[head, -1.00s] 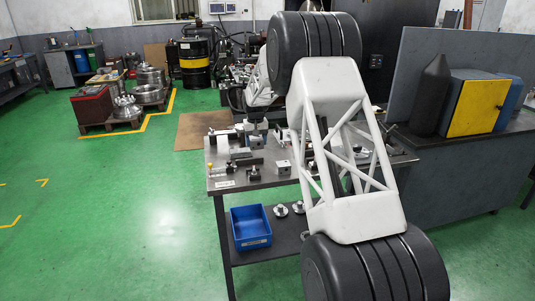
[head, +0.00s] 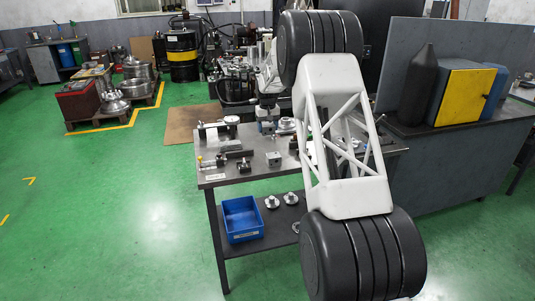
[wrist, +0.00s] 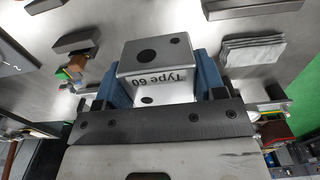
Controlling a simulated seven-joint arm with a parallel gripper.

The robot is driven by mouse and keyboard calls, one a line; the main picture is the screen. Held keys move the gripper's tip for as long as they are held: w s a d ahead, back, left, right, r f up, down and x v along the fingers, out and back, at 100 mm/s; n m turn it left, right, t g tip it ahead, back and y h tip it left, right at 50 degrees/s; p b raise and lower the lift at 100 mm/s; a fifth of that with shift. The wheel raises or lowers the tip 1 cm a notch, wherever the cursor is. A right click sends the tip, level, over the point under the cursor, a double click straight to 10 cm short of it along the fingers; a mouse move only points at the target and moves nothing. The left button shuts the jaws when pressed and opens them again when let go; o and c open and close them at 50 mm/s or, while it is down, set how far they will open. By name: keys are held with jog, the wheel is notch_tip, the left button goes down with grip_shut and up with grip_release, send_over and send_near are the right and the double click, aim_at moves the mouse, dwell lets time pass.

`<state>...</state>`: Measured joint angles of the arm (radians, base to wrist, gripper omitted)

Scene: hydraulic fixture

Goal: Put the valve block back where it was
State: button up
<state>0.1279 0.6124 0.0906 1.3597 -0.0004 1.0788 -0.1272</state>
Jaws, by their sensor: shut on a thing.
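The valve block, a pale metal block (wrist: 155,55) marked "Type 60", fills the middle of the wrist view. Its lettering appears upside down, and dark round holes show on its faces. My gripper (wrist: 160,72) is shut on it, with one blue finger on each side. In the head view my gripper (head: 266,116) is small, over the far part of the metal worktable (head: 238,178). My own arm covers the right part of that table. I cannot tell whether the block touches the surface below. The place it came from is not clear in these views.
A smaller metal block (head: 273,159) stands near the table's front edge, right of dark fixture parts (head: 238,166). A dial gauge (head: 230,121) lies behind. In the wrist view, a grey bar (wrist: 85,35) and a pale ribbed piece (wrist: 252,50) flank the block. A blue bin (head: 241,219) sits below.

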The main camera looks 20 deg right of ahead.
jog(key=shift+f, duration=3.1)
jog(key=shift+f, duration=0.1)
jog(key=shift+f, duration=1.8)
jog(key=o, duration=1.1)
jog(key=shift+f, duration=0.15)
jog(key=shift+o, duration=0.2)
notch_tip(320, 180, up, 12)
jog(key=shift+r, duration=0.15)
